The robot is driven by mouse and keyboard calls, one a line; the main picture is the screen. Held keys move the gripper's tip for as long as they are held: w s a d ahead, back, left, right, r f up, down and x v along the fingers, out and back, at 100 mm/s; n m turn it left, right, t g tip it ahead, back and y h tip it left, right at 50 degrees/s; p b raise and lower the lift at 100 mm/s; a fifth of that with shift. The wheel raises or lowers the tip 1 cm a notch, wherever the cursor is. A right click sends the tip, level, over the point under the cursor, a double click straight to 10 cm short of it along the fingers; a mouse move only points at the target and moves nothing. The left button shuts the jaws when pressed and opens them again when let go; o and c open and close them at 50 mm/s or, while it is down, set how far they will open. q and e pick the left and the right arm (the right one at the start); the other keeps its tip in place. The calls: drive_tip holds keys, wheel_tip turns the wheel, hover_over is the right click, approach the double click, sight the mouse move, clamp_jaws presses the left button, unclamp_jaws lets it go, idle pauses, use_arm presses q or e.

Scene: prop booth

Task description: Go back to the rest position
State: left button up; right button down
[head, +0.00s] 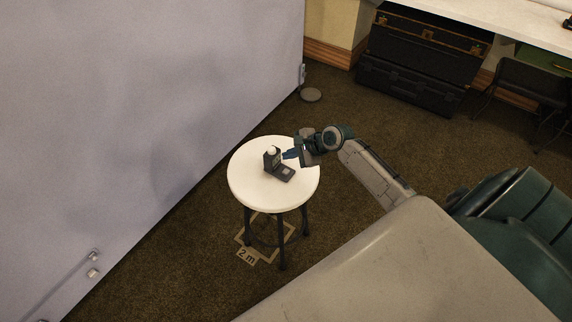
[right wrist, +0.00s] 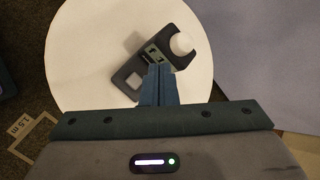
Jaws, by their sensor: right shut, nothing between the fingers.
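My right gripper (head: 290,154) is shut and empty. It reaches in over the right side of a round white stool (head: 248,188). Its closed fingers also show in the right wrist view (right wrist: 158,85), pointing at a small dark device. The device (head: 284,174) stands on the stool top, with a flat base, an upright part and a white round knob on top. In the right wrist view the device (right wrist: 128,76) lies just beyond the fingertips. I cannot tell whether the fingertips touch it. My left gripper is not in view.
A large pale panel (head: 140,90) stands to the left of the stool. Dark trunks (head: 415,65) and a chair (head: 530,90) are at the back right. Open carpet (head: 345,115) lies behind the stool.

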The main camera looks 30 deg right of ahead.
drive_tip(key=shift+s, duration=0.1)
idle(0.3)
